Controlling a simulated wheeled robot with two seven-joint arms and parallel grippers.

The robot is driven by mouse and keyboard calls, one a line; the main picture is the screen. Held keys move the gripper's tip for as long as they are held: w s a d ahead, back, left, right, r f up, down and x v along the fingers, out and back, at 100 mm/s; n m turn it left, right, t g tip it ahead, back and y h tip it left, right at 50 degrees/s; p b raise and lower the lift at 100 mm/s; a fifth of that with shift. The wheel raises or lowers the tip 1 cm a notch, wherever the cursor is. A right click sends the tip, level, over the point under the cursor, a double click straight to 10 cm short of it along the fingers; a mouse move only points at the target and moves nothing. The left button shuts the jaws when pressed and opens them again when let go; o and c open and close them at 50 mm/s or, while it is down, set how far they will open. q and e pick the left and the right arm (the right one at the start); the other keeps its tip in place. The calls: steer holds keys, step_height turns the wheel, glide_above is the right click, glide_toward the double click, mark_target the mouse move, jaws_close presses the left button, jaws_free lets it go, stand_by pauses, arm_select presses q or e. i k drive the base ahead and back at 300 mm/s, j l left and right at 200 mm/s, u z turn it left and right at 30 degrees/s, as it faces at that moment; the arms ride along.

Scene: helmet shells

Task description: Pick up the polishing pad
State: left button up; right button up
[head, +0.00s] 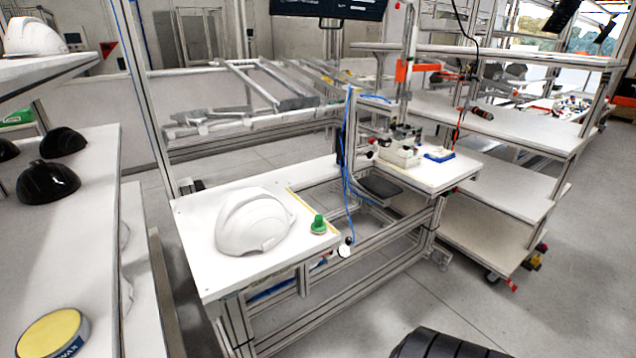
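I cannot tell for sure which thing is the polishing pad. A small round green piece with a knob-like top (318,224) stands on the white workbench (215,278), close to its right edge. It is just right of a white helmet shell (253,222). A flat blue piece (438,155) lies on the farther right worktop. A round tin with a yellow top and the letters WAX on its side (52,335) sits on the left shelf at the bottom left, partly cut off. Neither of my grippers is in view.
Black helmet shells (48,181) lie on the left shelf, and a white one (34,37) is on the shelf above. A white fixture (400,150) stands on the farther worktop. A blue cable hangs by the post. Grey floor (545,315) is open at the lower right.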

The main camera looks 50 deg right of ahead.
mark_target(318, 227)
steer(key=l+z, duration=0.2)
steer(key=z, duration=1.4)
steer(key=u, duration=1.8)
steer(key=z, duration=1.35)
